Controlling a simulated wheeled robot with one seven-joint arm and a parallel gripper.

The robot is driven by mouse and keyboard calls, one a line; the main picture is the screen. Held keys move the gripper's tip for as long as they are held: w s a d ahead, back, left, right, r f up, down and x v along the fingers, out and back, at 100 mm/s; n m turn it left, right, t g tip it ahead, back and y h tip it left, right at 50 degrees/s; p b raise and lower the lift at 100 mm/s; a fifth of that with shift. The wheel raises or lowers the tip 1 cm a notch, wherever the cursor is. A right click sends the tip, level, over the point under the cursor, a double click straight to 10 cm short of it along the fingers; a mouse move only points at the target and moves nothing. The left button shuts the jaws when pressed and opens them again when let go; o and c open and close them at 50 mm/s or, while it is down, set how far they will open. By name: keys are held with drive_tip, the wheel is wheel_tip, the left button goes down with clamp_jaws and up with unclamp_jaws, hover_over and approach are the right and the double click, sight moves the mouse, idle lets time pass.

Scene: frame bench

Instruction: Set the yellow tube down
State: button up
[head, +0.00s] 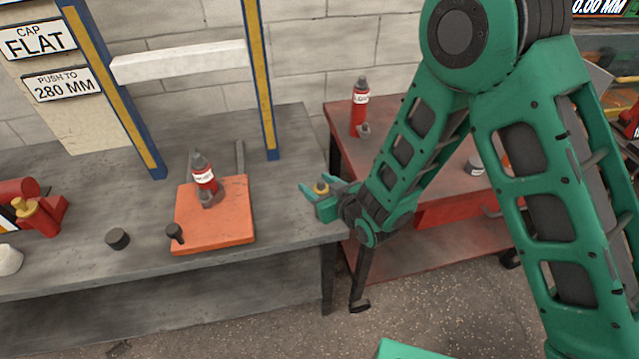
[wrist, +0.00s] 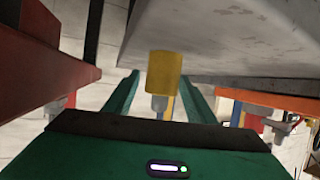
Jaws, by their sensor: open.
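The yellow tube (head: 321,188) is small in the head view, at the right end of the grey bench (head: 290,228). In the wrist view, the yellow tube (wrist: 163,72) has a yellow body and a narrower grey end, and it lies between the two green fingers. My gripper (head: 318,190) is open around it; in the wrist view the gripper (wrist: 160,80) shows a finger on each side, with gaps to the tube. The tube looks close to the bench top, but I cannot tell for certain whether it touches it.
An orange board (head: 230,225) with a red bottle (head: 204,176) lies left of my gripper. A dark cap (head: 117,239) sits farther left. Blue and yellow posts (head: 262,80) rise behind. A red cart (head: 345,135) with another red bottle (head: 360,108) stands to the right, beyond a gap.

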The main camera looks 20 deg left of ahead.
drive_tip(key=v, duration=0.9)
drive_tip(key=shift+s+d, duration=0.1)
drive_tip(key=shift+d, duration=0.25)
drive_tip(key=shift+s+d+r, duration=0.3)
drive_tip(key=shift+d+r, duration=0.05)
